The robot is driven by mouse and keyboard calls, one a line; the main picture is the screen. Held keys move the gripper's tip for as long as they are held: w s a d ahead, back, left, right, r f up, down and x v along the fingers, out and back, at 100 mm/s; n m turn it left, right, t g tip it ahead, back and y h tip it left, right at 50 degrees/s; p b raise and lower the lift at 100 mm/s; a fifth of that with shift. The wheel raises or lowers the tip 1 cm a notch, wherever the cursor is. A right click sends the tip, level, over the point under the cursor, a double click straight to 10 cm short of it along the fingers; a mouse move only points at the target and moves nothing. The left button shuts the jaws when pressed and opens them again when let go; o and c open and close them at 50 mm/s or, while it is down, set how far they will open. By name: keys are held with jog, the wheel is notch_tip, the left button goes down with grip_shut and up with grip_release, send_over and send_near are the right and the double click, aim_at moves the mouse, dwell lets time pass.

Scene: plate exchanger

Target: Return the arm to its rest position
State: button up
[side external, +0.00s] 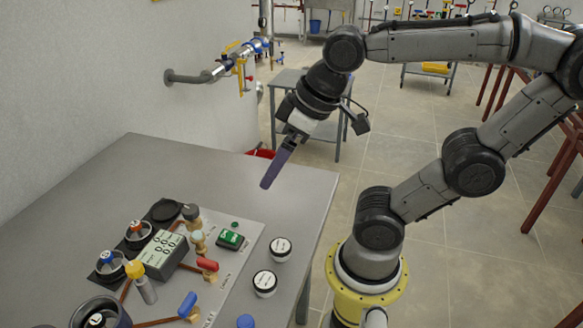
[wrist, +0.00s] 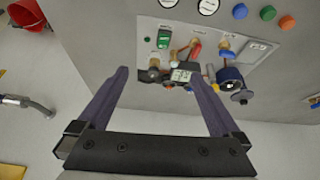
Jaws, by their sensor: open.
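My gripper (side external: 277,167) is raised above the far right part of the grey table (side external: 263,182). In the side external view its fingers point down and to the left, and they touch nothing. In the wrist view my gripper (wrist: 162,78) shows two purple fingers spread wide apart with nothing held between them. My arm is bent over from the right. The plate exchanger panel (side external: 222,262) lies on the table to the left of and nearer than the gripper.
The panel carries a grey display box (side external: 158,254), a green switch (side external: 230,240), a red-handled valve (side external: 207,264) and a blue-handled valve (side external: 187,305). Two round white gauges (side external: 265,282) stand at its right. A wall pipe (side external: 205,76) juts out behind. A red bucket (wrist: 26,14) is on the floor.

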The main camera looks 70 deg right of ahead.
jog(key=shift+s+d+f+m, duration=0.2)
jog(key=shift+s+d+f, duration=0.05)
jog(key=shift+s+f, duration=0.35)
jog(key=shift+s+d+f+m, duration=0.2)
jog(key=shift+s+f, duration=0.25)
jog(key=shift+s, duration=0.1)
dwell(0.6)
